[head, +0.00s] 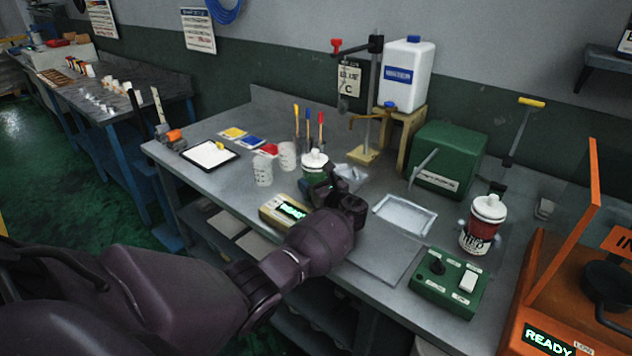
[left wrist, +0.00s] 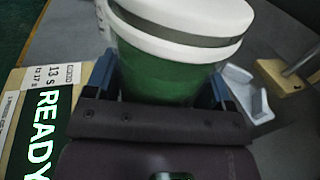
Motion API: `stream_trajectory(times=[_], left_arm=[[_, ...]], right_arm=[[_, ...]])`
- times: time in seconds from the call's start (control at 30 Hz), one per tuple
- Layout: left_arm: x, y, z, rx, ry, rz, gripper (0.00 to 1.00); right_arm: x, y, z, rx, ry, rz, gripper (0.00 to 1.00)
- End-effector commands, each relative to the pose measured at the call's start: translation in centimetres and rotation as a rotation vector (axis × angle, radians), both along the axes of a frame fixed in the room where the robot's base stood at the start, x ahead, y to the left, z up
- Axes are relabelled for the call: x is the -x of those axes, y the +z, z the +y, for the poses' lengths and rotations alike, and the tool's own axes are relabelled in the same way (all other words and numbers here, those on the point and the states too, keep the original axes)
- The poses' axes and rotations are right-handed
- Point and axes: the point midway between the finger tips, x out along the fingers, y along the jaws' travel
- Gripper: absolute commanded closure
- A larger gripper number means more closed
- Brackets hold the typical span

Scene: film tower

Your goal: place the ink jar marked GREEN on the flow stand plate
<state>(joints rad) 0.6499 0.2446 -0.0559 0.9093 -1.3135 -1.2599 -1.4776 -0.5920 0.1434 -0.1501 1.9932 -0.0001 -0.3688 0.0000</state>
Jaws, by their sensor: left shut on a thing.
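The green ink jar (head: 314,161) has a white lid and a green body. It also fills the top of the left wrist view (left wrist: 165,70), upright between the blue finger pads. I cannot tell whether the jar touches the bench. The stand with a vertical rod has a pale yellow base plate (head: 363,157), empty on top, behind and to the right of the jar. It also shows in the left wrist view (left wrist: 283,80). My right gripper is not in view.
White cups (head: 263,172) stand left of the jar, with colored-handled tools (head: 308,124) behind. A white jug (head: 406,72) stands behind the rod. A shallow tray (head: 404,216), red jar (head: 481,226) and green box (head: 447,160) are right.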

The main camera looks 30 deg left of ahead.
Motion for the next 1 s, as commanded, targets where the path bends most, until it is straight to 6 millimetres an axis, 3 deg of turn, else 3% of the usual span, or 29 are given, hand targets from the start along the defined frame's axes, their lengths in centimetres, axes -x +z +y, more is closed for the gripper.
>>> stream_trajectory(times=[0.03,0.17,0.47,0.67,1.0], left_arm=[[0.0,-0.1,0.0,0.0,0.0,0.0,0.19],[0.0,0.0,0.0,0.0,0.0,0.0,0.0],[0.0,0.4,0.0,0.0,0.0,-0.001,0.0],[0.9,0.4,-2.3,0.001,-0.002,-0.001,0.0],[3.3,0.3,-8.3,0.002,-0.001,0.0,0.0]], right_arm=[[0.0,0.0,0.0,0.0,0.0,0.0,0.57],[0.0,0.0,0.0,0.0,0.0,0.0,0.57],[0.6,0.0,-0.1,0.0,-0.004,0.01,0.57],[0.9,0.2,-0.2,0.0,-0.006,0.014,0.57],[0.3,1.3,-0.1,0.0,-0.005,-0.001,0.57]])
